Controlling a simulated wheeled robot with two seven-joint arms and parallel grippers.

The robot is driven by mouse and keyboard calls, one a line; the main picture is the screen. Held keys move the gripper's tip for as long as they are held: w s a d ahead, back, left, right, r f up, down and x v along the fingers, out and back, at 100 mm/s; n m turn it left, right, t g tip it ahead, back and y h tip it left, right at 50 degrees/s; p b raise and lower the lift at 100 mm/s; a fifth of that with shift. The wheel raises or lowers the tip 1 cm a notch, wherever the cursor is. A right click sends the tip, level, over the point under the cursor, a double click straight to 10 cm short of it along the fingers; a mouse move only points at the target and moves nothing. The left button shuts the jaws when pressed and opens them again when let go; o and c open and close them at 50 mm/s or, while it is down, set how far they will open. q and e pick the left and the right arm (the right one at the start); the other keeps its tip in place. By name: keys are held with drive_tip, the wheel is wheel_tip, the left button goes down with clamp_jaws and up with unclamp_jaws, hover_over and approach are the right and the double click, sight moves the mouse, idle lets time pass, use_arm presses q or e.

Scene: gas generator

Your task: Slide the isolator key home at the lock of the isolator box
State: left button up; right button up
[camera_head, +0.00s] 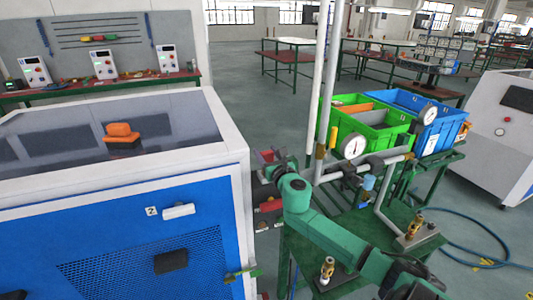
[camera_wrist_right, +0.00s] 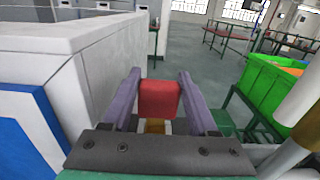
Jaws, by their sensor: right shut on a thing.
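My right gripper (camera_head: 268,157) is at the right side of the white and blue generator cabinet (camera_head: 243,150), above the grey and red isolator box (camera_head: 266,190). In the right wrist view its two purple fingers (camera_wrist_right: 158,90) are shut on a red block-shaped piece, which looks like the isolator key (camera_wrist_right: 159,98). A yellowish part (camera_wrist_right: 155,127) shows just below the key. The lock is hidden by the gripper and the key, so I cannot tell whether the key touches it. My left gripper is not in view.
A green stand (camera_head: 310,250) with pipes, gauges and brass fittings stands close on the right. Behind it are a green crate (camera_head: 382,143) and a blue crate (camera_head: 437,120). Open floor lies behind.

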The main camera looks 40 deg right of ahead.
drive_tip(key=shift+f+b, duration=0.45)
drive_tip(key=shift+f, duration=0.15)
drive_tip(key=o, duration=1.5)
drive_tip(key=shift+s, duration=0.1)
drive_tip(key=shift+s+a, duration=0.1)
drive_tip(key=shift+s, duration=0.25)
drive_tip(key=b+v, duration=0.1)
drive_tip(key=v, duration=1.2)
drive_tip(key=shift+s+a+r, duration=0.1)
drive_tip(key=shift+s+a, duration=0.1)
drive_tip(key=shift+s, duration=0.1)
